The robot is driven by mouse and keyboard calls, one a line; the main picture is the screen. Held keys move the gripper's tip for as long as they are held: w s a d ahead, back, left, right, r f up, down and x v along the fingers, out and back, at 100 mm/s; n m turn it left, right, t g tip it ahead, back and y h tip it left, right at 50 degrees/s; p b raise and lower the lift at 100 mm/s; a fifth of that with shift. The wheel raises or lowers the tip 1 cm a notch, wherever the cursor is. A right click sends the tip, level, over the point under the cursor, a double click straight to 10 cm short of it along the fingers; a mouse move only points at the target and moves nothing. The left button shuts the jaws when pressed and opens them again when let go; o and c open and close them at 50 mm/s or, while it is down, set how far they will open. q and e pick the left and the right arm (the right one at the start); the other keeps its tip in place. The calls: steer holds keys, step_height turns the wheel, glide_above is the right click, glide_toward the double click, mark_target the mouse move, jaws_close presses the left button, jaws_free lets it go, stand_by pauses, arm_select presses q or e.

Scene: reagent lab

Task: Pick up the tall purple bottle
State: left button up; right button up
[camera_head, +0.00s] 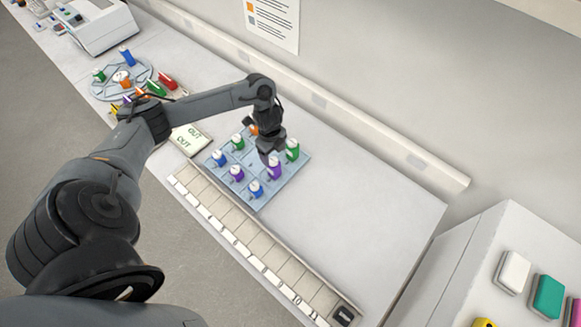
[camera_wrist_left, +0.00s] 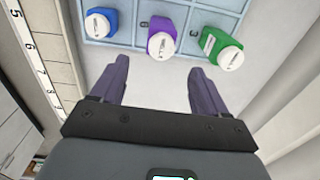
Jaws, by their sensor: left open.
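The tall purple bottle (camera_head: 274,170) with a white cap stands in the blue gridded tray (camera_head: 262,196). My left gripper (camera_head: 270,153) is just above and beside it, partly covering its surroundings in the head view. In the left wrist view, a purple bottle (camera_wrist_left: 161,42) lies beyond the fingertips, roughly centred between them. There my left gripper (camera_wrist_left: 157,72) has its two fingers wide apart with nothing between them. A shorter purple bottle (camera_head: 237,174) stands in the tray to the left. My right gripper is not in view.
A green bottle (camera_head: 292,150) stands close to the right of the tall purple one, and a blue bottle (camera_head: 255,188) in front. A long numbered rack (camera_head: 250,235) runs along the front edge. The bench right of the tray is clear; a wall ledge (camera_head: 380,135) is behind.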

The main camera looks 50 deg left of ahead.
mark_target(272, 161)
arm_select(q)
steer(key=shift+a+f, duration=0.35)
steer(key=shift+a, duration=0.1)
steer(key=f, duration=0.3)
steer(key=shift+s+b, duration=0.2)
steer(key=shift+b, duration=0.15)
steer(key=shift+w+f+p, duration=0.2)
steer(key=shift+f+p, duration=0.1)
steer(key=shift+f, duration=3)
steer(key=c, duration=1.1)
steer(key=shift+o, duration=0.2)
steer(key=shift+r, duration=0.1)
